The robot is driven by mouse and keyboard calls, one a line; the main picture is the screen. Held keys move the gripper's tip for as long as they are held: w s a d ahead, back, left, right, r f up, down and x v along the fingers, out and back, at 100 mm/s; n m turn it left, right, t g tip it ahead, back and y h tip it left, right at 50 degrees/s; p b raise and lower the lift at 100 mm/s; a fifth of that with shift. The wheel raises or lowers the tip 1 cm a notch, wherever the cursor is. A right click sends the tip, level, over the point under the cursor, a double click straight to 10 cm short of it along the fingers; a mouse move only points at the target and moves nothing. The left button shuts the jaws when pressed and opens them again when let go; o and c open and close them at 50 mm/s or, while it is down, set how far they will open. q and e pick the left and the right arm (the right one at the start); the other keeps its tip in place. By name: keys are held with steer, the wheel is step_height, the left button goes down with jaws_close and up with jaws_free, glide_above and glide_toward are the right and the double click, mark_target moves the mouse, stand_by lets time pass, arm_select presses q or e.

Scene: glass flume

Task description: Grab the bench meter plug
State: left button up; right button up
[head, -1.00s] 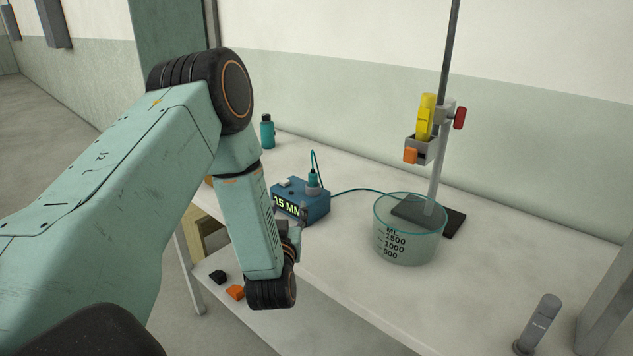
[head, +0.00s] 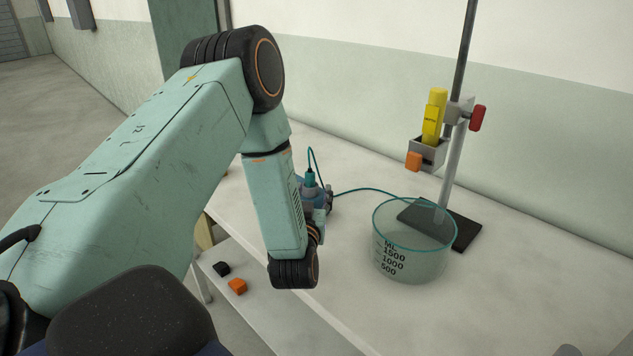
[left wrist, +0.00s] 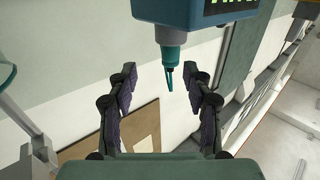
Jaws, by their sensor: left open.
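The teal bench meter plug (head: 310,178) stands upright in the top of the blue bench meter (head: 312,192), with a thin teal cable leaving its top. My left arm hides most of the meter. My left gripper (head: 326,202) is beside the meter and mostly hidden in the head view. In the left wrist view, the left gripper (left wrist: 162,88) is open and empty. The plug (left wrist: 172,48) shows there beyond the fingers, roughly between them, with its cable pointing toward the gripper. The meter (left wrist: 210,12) is at the top edge. My right gripper is not in view.
A clear beaker (head: 412,255) stands right of the meter, near a stand base (head: 466,232) with a rod, clamp and yellow device (head: 434,115). The plug's cable (head: 365,190) runs toward the beaker. Black (head: 221,269) and orange (head: 237,286) blocks lie on the lower shelf.

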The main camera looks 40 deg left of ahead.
mark_target(308, 176)
arm_select(q)
steer(key=shift+w+a, duration=0.25)
steer(key=shift+a, duration=0.15)
steer(key=shift+w+a+r, duration=0.2)
steer(key=shift+a+r, duration=0.1)
steer(key=shift+a, duration=0.35)
steer(key=x, duration=0.4)
steer(key=shift+w+a, duration=0.25)
steer(key=shift+w+a+r, duration=0.1)
steer(key=shift+a, duration=0.1)
steer(key=shift+s+r, duration=0.15)
steer(key=shift+s, duration=0.05)
steer(key=shift+w+d, duration=0.1)
steer(key=shift+w, duration=0.15)
steer(key=c, duration=0.5)
steer(key=shift+s, duration=0.15)
jaws_close()
